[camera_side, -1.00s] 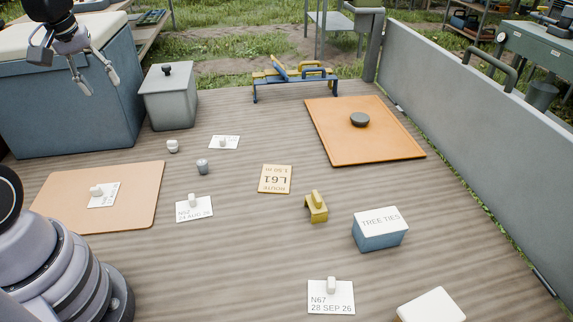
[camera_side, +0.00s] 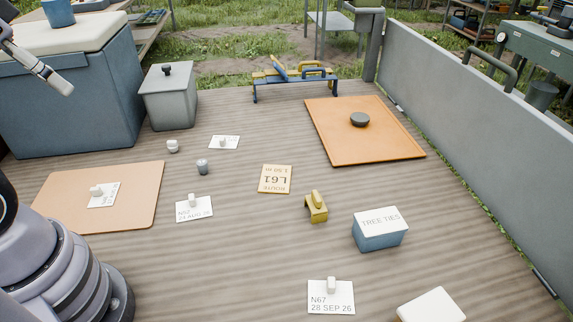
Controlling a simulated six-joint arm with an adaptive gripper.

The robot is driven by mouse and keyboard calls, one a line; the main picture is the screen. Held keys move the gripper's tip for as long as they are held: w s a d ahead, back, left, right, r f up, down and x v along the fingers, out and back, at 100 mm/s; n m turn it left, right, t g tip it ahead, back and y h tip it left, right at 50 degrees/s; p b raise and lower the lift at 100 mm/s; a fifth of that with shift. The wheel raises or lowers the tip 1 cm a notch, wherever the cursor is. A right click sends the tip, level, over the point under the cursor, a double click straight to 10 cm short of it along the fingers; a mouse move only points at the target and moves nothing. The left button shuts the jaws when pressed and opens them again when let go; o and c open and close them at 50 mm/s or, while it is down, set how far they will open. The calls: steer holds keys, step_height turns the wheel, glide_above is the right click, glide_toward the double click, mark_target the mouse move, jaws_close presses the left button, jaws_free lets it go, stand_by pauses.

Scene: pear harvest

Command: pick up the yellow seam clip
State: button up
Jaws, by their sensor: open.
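The yellow seam clip (camera_side: 316,208) stands on the wooden deck near the middle, a small block with a raised rounded top. It is uncovered and nothing touches it. My gripper (camera_side: 58,82) is only partly in view at the upper left edge, in front of the blue cooler. One grey finger shows with nothing at its tip; the rest is out of frame. It is open, high up and far to the left of the clip.
A blue TREE TIES box (camera_side: 380,231) stands right of the clip, and a tan L61 card (camera_side: 275,179) lies to its left. A white N67 card (camera_side: 331,300) lies in front. An orange board (camera_side: 345,145) lies behind. A grey wall (camera_side: 460,130) bounds the right.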

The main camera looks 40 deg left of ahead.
stand_by(0.3)
steer(key=o, duration=0.7)
steer(key=shift+c, duration=0.2)
steer(key=w+d+f+m+t, duration=0.1)
steer(key=w+f+m, duration=0.15)
steer(key=w, duration=0.55)
steer(key=w+f+m+t, duration=0.1)
steer(key=w+f, duration=0.3)
steer(key=w, duration=0.3)
steer(key=w+d+f+m+t, duration=0.1)
steer(key=w+f, duration=0.3)
steer(key=w, duration=0.4)
steer(key=m+t+h, duration=0.2)
steer(key=m+h, duration=0.2)
steer(key=h, duration=0.5)
glide_toward(314, 196)
steer(key=shift+n, duration=0.25)
steer(key=x, duration=1.1)
steer(key=shift+a, duration=0.1)
